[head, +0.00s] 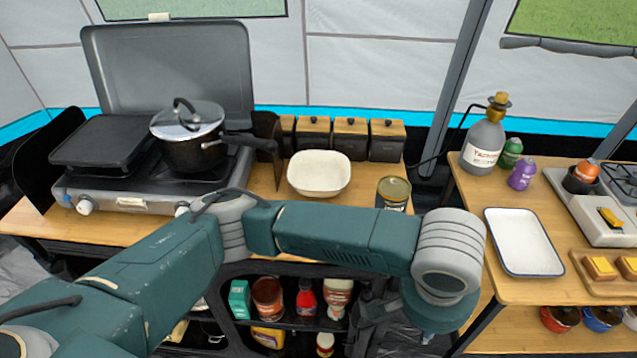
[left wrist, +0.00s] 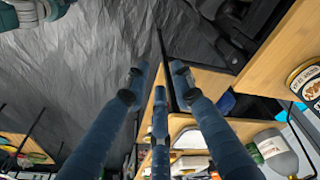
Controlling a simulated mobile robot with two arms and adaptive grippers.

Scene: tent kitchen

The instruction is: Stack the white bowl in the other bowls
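The white bowl (head: 318,178) stands upright and empty on the wooden counter, right of the stove. A red bowl (head: 560,319) and a blue bowl (head: 602,320) sit on the low shelf under the right table, and another bowl is cut off at the frame's right edge. My left arm reaches across the front of the counter, its wrist lower right of the white bowl and apart from it. The fingers are hidden in the head view. In the left wrist view my left gripper (left wrist: 160,82) has its fingers apart with nothing between them. My right gripper is not in view.
A black pot (head: 195,148) stands on the stove. Several canisters (head: 350,138) are behind the bowl, and a can (head: 393,192) stands right of it. A white tray (head: 523,242) lies on the right table. A gap separates the counter and right table.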

